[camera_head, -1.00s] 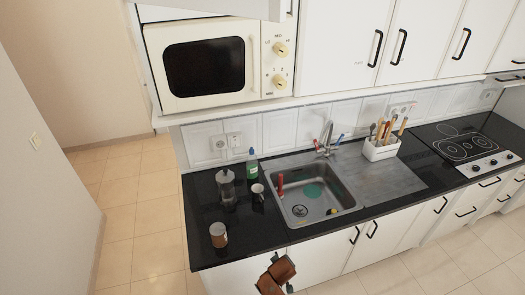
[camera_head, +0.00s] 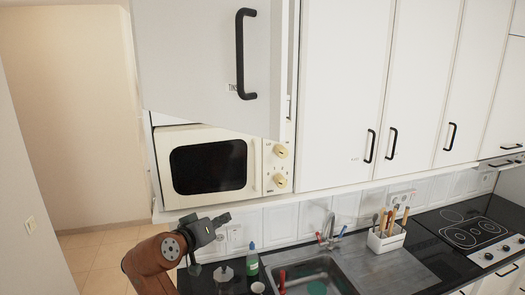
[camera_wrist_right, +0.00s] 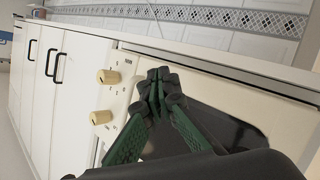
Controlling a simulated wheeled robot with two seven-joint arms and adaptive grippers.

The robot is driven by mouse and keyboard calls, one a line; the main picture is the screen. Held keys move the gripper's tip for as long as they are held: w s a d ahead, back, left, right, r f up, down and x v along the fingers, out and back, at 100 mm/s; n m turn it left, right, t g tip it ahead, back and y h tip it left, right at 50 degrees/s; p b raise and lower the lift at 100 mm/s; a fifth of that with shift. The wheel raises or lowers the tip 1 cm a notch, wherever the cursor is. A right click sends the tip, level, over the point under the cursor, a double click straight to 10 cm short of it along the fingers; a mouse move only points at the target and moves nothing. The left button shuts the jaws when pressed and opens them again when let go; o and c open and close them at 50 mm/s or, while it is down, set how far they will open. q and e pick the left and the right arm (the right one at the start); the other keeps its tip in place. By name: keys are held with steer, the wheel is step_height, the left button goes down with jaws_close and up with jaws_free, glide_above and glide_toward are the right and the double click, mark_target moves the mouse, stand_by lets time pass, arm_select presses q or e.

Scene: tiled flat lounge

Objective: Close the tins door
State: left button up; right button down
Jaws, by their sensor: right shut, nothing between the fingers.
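The tins door (camera_head: 205,55) is a white cabinet door with a black handle (camera_head: 241,55) and the partly visible label "TINS". It stands open at the top of the head view, swung out in front of the microwave's upper part. My right gripper (camera_head: 222,222) is shut and empty, below the microwave's front and well below the door. In the right wrist view its green-and-black fingers (camera_wrist_right: 157,88) meet in front of the microwave, near its knobs. The door does not show clearly in the wrist view. My left gripper is out of view.
The cream microwave (camera_head: 250,160) sits on a shelf under the open door. Closed white cabinets (camera_head: 345,90) stand to the right. The counter below holds a sink (camera_head: 312,272), a green bottle (camera_head: 252,260), a utensil holder (camera_head: 386,238) and a hob (camera_head: 475,230).

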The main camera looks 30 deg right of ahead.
steer(key=s+a+r+m+h, duration=0.1)
steer(key=s+a+r, duration=0.2)
steer(key=r, duration=0.5)
steer(key=s+a+r+m+h, duration=0.1)
steer(key=s+a+r+m, duration=0.1)
steer(key=s+r, duration=0.35)
steer(key=m+g+h, duration=0.2)
steer(key=m+h, duration=0.1)
steer(key=m, duration=0.4)
glide_toward(275, 117)
steer(key=p+x, duration=0.4)
steer(key=x, duration=0.3)
steer(key=shift+r, duration=0.1)
steer(key=shift+a, duration=0.1)
